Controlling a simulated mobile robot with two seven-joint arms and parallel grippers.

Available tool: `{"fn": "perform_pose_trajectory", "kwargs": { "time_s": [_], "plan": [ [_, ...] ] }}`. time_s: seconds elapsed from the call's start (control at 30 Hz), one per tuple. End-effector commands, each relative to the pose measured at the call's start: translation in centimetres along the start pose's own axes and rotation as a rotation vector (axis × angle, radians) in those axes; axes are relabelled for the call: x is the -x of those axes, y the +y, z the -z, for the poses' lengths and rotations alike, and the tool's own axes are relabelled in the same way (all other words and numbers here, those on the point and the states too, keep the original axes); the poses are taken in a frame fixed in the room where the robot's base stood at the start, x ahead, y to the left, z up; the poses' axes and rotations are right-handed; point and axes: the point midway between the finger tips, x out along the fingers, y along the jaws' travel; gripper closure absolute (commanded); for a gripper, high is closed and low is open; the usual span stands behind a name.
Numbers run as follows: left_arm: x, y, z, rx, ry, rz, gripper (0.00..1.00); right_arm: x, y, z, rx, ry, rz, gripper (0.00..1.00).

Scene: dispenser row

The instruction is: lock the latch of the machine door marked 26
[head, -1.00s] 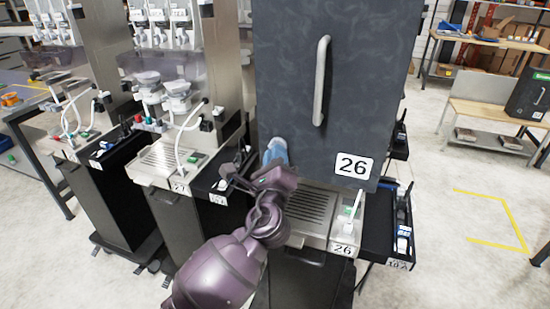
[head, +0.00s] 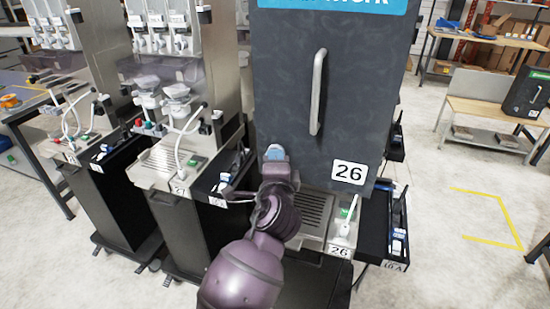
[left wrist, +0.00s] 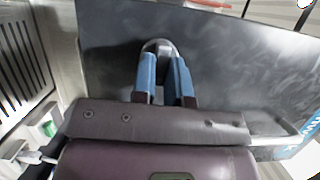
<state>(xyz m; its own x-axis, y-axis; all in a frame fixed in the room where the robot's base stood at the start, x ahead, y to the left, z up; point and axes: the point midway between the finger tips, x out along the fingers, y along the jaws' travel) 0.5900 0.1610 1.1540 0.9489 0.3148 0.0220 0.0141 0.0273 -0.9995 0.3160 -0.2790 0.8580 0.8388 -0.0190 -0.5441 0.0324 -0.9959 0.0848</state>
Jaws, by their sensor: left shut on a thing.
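The dark grey machine door (head: 270,80) marked 26 stands upright and looks closed, with a long vertical handle (head: 318,92) and a white 26 label (head: 349,173) at its lower right. My left gripper (head: 274,153) is at the door's lower left edge. In the left wrist view its blue fingers (left wrist: 164,75) are shut on a small rounded grey latch (left wrist: 158,46) against the door face. The fingers and wrist hide most of the latch, and its lock position cannot be told. My right gripper is out of view.
Below the door are a drip grille (head: 312,208) and a black side tray (head: 374,228). Machine 27 (head: 181,188) stands close on the left. Open floor (head: 450,190) and a wooden bench (head: 495,115) lie to the right.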

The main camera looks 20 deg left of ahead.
Motion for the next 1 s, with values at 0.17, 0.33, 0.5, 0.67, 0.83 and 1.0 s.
{"fn": "perform_pose_trajectory", "kwargs": {
  "time_s": [0.17, 0.33, 0.5, 0.67, 0.83, 1.0],
  "plan": [
    [0.00, -0.11, 0.01, 0.034, 0.000, -0.012, 1.00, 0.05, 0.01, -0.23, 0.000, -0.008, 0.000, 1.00],
    [0.00, -0.09, 0.01, 0.043, 0.001, -0.015, 1.00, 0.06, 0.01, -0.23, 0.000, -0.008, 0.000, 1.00],
    [0.00, -0.07, 0.02, 0.043, 0.001, -0.016, 1.00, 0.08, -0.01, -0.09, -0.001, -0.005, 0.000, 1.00],
    [0.01, -0.07, 0.02, 0.043, 0.001, -0.016, 0.80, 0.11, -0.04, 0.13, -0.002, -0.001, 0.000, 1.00],
    [0.00, -0.06, 0.02, 0.042, 0.001, -0.016, 0.60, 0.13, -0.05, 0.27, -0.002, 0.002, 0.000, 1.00],
    [0.00, -0.05, 0.02, 0.041, 0.001, -0.016, 0.60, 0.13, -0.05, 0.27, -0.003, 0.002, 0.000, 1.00]
  ]
}}
